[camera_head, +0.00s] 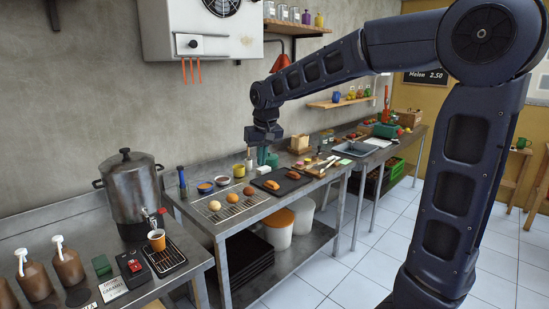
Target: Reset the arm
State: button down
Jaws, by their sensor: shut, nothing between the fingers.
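My arm rises from the lower right, bends at the top and reaches left over the steel counter (240,217). My gripper (262,150) hangs at its end, pointing down above the back part of the counter. It is small in the picture and looks shut, with nothing seen in it. A green object (268,160) stands just behind or below it; the gripper partly covers this, and I cannot tell the gap between them.
A dark tray (291,184) with pastries and a wire rack (218,211) with round buns lie on the counter. Small bowls (205,187) stand behind the rack. A metal urn (130,190) stands at left. The tiled floor (330,275) is clear in front.

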jog(key=s+d+m+t, duration=0.1)
jog(key=s+d, duration=0.2)
jog(key=d, duration=0.7)
jog(key=s+d+m, duration=0.1)
jog(key=s+d, duration=0.3)
jog(key=d, duration=0.7)
jog(key=s+d+f+m+t+h, duration=0.1)
jog(key=s+d+f, duration=0.3)
jog(key=s+d, duration=0.7)
jog(key=shift+f+m, duration=0.35)
jog(key=shift+m, duration=0.55)
